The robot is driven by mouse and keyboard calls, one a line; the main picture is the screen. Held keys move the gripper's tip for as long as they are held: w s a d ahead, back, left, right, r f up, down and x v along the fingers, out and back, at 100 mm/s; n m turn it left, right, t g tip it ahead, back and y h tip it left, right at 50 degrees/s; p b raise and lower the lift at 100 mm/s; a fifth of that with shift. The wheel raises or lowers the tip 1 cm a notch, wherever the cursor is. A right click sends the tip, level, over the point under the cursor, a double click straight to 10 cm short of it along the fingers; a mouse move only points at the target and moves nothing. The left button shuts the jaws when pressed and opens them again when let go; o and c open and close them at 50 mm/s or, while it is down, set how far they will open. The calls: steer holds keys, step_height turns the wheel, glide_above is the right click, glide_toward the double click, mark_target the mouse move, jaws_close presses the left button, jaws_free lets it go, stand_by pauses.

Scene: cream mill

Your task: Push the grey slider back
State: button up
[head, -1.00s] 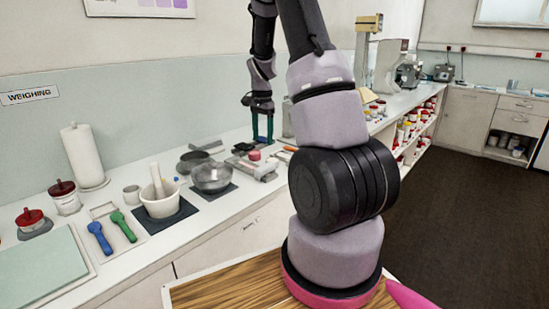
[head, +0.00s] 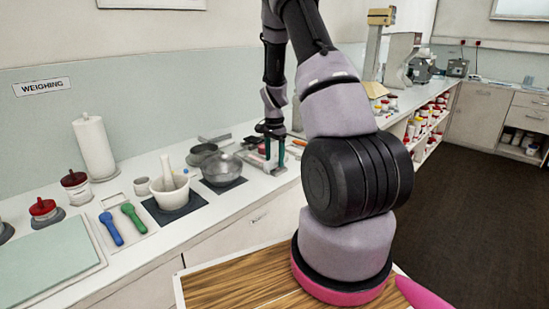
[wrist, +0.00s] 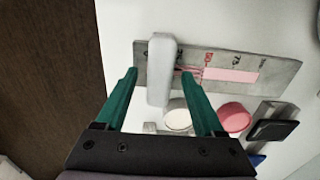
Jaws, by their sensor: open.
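The grey slider (wrist: 161,75) is a pale upright block in the wrist view. It stands across a grey plate (wrist: 270,70) with red marks and a pink strip. My gripper (wrist: 159,74) is open, with one green finger on each side of the slider in the picture. Gaps show between the fingers and the slider, so I see no grip on it. In the head view my gripper (head: 274,152) is low over the counter, and the slider is too small and covered to tell.
A cream disc (wrist: 178,117) and a pink round thing (wrist: 234,117) lie close by the right finger. A dark-topped block (wrist: 274,131) is further right. In the head view a metal bowl (head: 221,170) and a mortar (head: 170,190) stand left of my gripper. The counter edge is near.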

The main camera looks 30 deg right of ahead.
steer(key=shift+c, duration=0.3)
jaws_close()
steer(key=shift+w, duration=0.1)
stand_by(1.0)
